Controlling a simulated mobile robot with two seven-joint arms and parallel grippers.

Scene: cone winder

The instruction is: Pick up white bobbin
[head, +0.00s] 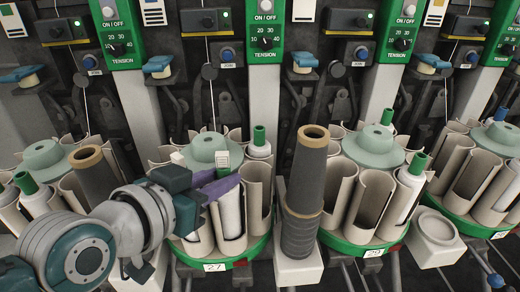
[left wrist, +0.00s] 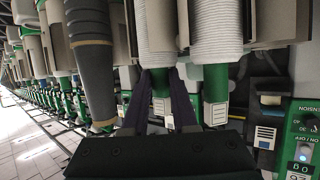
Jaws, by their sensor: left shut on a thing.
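My left gripper (head: 222,180) reaches in from the left over the carousel (head: 255,250) labelled 27. Its purple fingers are shut on the green tube end of a white bobbin (head: 231,215). The bobbin's white wound body shows below the fingers, upright among the beige pockets. In the left wrist view, the gripper (left wrist: 160,78) has a finger on each side of the green tube, and the white bobbin (left wrist: 157,30) extends beyond it. A second white bobbin (left wrist: 217,30) is beside it; I cannot tell whether a finger touches it. My right gripper is not in view.
A dark cone (head: 306,180) stands on a white stand just right of the carousel; another dark cone (head: 95,175) is on the left. A sage disc (head: 208,147) tops the carousel's middle. Green tension panels (head: 265,35) and dark winding units stand behind. Another carousel (head: 372,240) is at right.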

